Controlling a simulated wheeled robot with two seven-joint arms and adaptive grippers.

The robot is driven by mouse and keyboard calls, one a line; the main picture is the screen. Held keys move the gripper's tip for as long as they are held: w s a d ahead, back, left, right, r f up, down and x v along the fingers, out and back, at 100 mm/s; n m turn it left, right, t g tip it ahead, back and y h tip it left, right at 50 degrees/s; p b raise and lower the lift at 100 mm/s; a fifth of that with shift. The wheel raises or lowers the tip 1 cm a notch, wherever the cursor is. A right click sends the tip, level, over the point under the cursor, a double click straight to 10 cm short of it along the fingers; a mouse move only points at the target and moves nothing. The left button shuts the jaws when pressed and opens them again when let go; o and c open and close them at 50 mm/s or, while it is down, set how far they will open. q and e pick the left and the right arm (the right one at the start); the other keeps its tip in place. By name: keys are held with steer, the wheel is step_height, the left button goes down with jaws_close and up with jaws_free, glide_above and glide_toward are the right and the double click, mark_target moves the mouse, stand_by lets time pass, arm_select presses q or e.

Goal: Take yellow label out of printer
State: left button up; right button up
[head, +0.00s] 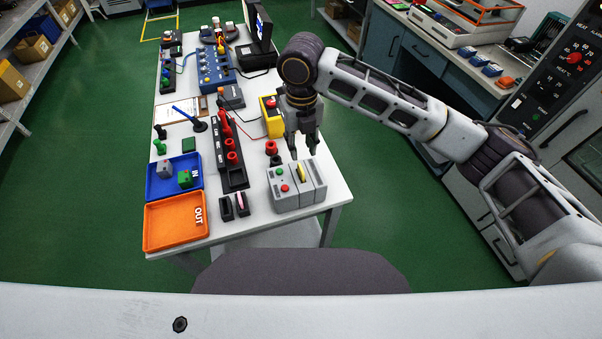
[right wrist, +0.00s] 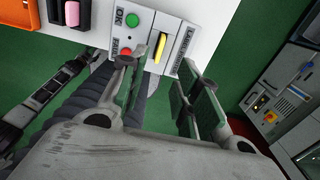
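The label printer (head: 291,190) is a grey box at the near right corner of the white table, with a green and a red button on its top. The yellow label (head: 301,173) stands up from a slot in its top; it also shows in the right wrist view (right wrist: 160,46). My right gripper (head: 302,152) points down just above and behind the printer, apart from the label. In the right wrist view its fingers (right wrist: 160,88) are spread wide with nothing between them. My left gripper is in no view.
A blue IN tray (head: 153,187) and an orange OUT tray (head: 176,222) lie at the table's near left. A black strip with red knobs (head: 219,157) and a yellow box (head: 271,117) stand behind the printer. Two small black holders (head: 227,208) sit left of it.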

mark_target(301, 168)
steer(key=shift+f, duration=2.65)
steer(key=shift+f, duration=0.1)
steer(key=shift+f+p, duration=0.45)
steer(key=shift+f, duration=2.05)
jaws_close()
